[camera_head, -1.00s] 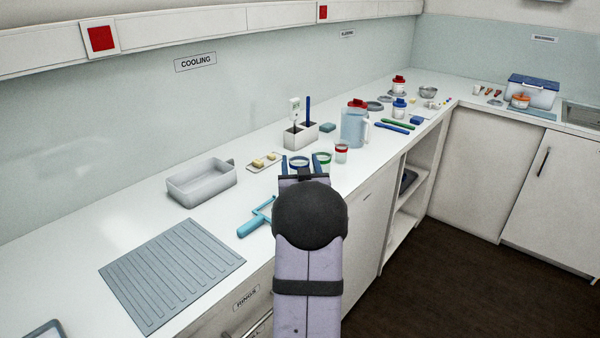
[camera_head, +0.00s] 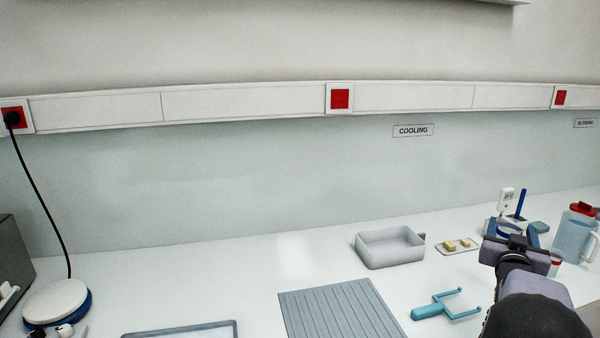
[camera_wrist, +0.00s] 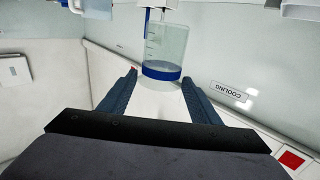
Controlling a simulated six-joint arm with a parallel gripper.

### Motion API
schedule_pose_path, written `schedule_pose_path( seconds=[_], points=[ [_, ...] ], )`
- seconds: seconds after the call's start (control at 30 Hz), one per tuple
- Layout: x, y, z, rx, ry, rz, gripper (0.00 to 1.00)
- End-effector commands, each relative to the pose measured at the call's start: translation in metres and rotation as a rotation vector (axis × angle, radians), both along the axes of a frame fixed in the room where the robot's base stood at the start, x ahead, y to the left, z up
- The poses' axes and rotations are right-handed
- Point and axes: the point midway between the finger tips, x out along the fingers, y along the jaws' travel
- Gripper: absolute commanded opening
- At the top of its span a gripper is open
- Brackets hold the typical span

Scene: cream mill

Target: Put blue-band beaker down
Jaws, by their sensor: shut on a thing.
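The blue-band beaker (camera_wrist: 165,50) is clear, with a blue ring and scale marks. In the wrist view it stands between the two fingers of my gripper (camera_wrist: 159,77). In the head view my gripper (camera_head: 514,230) is at the right, shut on the beaker, and only part of the blue band (camera_head: 508,233) shows between the fingers. I cannot tell whether the beaker's base touches the white worktop (camera_head: 270,262).
A ribbed grey mat (camera_head: 340,310), a grey tray (camera_head: 390,250) and a light-blue forked tool (camera_head: 432,312) lie left of my gripper. A small butter dish (camera_head: 470,251) is close by. A red-lidded jug (camera_head: 574,238) stands right. Worktop left of the tray is clear.

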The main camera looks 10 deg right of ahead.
Motion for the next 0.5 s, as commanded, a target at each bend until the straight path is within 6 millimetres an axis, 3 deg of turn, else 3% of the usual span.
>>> schedule_pose_path(
  seconds=[0.03, 0.2, 0.5],
  points=[
    [0.000, 0.000, 0.018, -0.001, -0.001, 0.000, 0.35],
    [0.000, 0.000, 0.051, -0.001, -0.001, 0.000, 0.35],
    [0.000, 0.000, 0.093, -0.001, -0.001, 0.000, 0.35]
  ],
)
